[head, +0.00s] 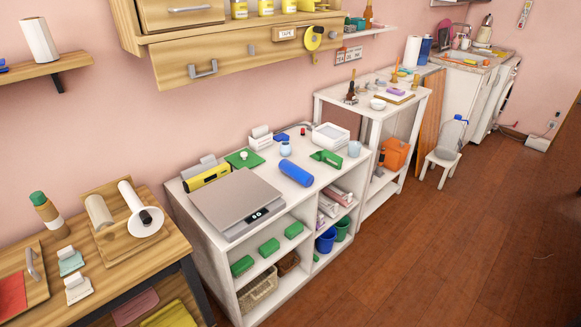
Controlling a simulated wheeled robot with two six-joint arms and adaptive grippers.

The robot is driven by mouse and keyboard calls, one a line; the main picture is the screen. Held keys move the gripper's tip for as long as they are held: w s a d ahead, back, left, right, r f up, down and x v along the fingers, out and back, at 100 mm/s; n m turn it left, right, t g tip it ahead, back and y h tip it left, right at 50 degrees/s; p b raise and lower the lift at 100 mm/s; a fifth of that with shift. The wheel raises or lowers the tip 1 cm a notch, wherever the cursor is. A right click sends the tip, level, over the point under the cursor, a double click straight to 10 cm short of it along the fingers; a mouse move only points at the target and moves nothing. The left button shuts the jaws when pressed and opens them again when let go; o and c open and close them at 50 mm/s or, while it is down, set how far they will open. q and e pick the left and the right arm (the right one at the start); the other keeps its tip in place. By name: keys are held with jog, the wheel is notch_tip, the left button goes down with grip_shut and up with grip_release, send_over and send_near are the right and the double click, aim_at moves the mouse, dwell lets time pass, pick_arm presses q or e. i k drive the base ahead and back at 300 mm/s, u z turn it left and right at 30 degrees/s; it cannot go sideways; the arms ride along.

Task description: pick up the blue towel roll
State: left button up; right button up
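A blue roll (296,173) lies on its side on the white shelf unit's top (262,178), near the front edge and right of a grey flat press-like device (236,202). It looks like the blue towel roll. A second blue upright cylinder (424,51) stands far back beside a white roll (411,50); I cannot tell what it is. Neither of my grippers is in view.
A green object (326,158), a small light-blue jar (286,149) and a white box (330,136) stand near the blue roll. A wooden table (130,262) is at the left. A wall cabinet (240,50) hangs above. Brown floor (440,250) is clear in front.

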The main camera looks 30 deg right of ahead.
aim_at(303, 177)
jog(key=z, duration=2.1)
jog(key=i, duration=3.85)
jog(key=u, duration=2.65)
